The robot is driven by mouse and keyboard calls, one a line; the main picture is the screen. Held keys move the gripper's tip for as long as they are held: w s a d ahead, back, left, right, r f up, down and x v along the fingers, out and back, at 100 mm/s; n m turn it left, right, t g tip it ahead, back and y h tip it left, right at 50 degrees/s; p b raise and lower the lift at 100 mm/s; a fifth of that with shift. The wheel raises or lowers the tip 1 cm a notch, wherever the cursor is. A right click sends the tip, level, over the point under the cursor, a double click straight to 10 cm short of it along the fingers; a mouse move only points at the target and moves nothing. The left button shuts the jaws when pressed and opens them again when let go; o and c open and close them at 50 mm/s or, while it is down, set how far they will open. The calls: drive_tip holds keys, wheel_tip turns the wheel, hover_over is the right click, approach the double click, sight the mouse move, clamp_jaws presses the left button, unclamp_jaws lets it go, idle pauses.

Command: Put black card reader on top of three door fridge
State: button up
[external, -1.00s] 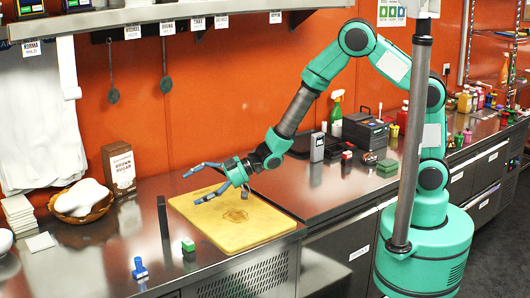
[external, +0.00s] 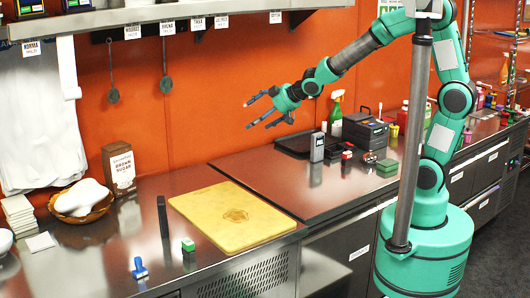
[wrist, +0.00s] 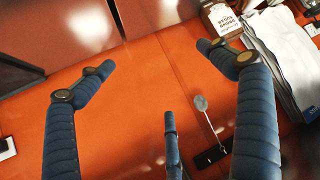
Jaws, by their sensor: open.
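My gripper (external: 264,112) is open and empty, raised above the counter in front of the orange wall. Its spread dark fingers (wrist: 165,85) have nothing between them in the wrist view. A thin black upright slab (external: 163,216) stands on the left steel counter, left of the cutting board. A grey upright handheld device (external: 317,147) stands on the darker counter to the right. I cannot tell which of these is the black card reader. Steel-topped units with door or drawer fronts (external: 352,253) run under the counters; which is the three door fridge is unclear.
A yellow cutting board (external: 232,216), green block (external: 188,244) and blue stamp-like item (external: 139,268) are on the left counter. A black boxy machine (external: 366,131) and spray bottle (external: 336,115) stand at the right. A shelf (external: 150,17) overhangs the wall. The darker counter's near part is clear.

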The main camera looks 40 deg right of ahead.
drive_tip(key=s+d+r+m+g+h, duration=0.1)
drive_tip(key=s+d+r+m+h, duration=0.15)
drive_tip(key=s+d, duration=0.55)
drive_tip(key=s+d+r+m+h, duration=0.15)
drive_tip(key=s+d+r, duration=0.3)
drive_tip(key=d, duration=0.65)
drive_tip(key=s+d+m+g, duration=0.1)
drive_tip(key=s+d, duration=0.2)
drive_tip(key=s, duration=0.6)
drive_tip(key=s+d+m+g, duration=0.2)
drive_tip(key=s+d, duration=0.2)
drive_tip(key=s, duration=0.6)
drive_tip(key=shift+s+d+f, duration=0.15)
drive_tip(key=shift+s, duration=0.05)
drive_tip(key=shift+o, duration=0.2)
